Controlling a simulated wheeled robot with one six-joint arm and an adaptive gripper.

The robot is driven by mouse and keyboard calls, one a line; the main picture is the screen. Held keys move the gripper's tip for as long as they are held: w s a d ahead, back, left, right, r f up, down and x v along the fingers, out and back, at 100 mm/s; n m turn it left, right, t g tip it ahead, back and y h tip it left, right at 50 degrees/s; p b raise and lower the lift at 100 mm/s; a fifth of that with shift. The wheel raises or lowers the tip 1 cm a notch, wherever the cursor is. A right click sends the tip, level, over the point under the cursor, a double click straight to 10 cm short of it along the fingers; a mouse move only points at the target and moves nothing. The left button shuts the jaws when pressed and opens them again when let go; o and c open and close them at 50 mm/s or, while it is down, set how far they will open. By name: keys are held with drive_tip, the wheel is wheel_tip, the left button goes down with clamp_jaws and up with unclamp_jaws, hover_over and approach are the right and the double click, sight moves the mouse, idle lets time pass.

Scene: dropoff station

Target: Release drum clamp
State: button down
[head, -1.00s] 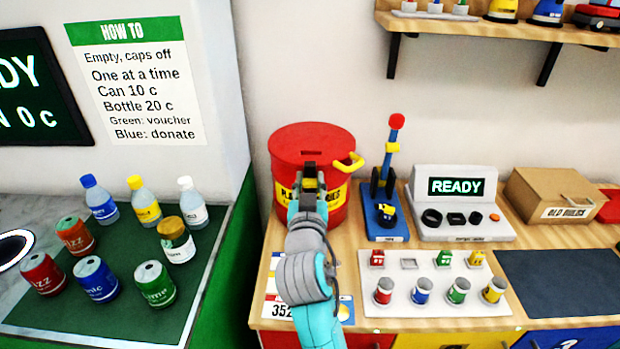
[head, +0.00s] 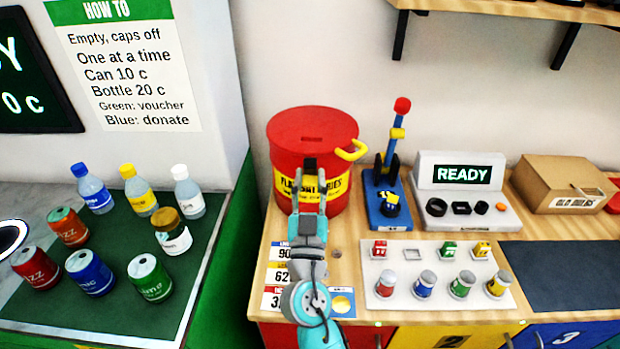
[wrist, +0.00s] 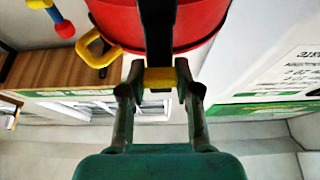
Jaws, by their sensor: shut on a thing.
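The red drum (head: 288,146) with a yellow label band stands upright at the left of the wooden counter. Its lid has a slot on top. A yellow loop handle (head: 352,150) sticks out at its right side. My gripper (head: 310,187) is in front of the drum. In the wrist view, my gripper (wrist: 160,88) is shut on the yellow end of the drum clamp (wrist: 160,78). The clamp's black bar (wrist: 158,35) runs up from there over the red drum wall. In the head view my gripper hides part of the drum label.
A blue stand with a red-knobbed lever (head: 397,130) is close to the drum's right. The READY device (head: 462,174), a tray of small cans (head: 440,288) and a cardboard box (head: 562,185) stand further right. Bottles and cans fill the green mat (head: 200,250) at left.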

drive_tip(key=shift+s+f+t, duration=0.15)
drive_tip(key=shift+f+t, duration=0.05)
drive_tip(key=shift+t, duration=0.3)
idle(0.3)
drive_tip(key=c, duration=0.8)
unclamp_jaws()
drive_tip(key=v, duration=0.7)
drive_tip(key=shift+s+f, duration=0.15)
drive_tip(key=shift+s, duration=0.05)
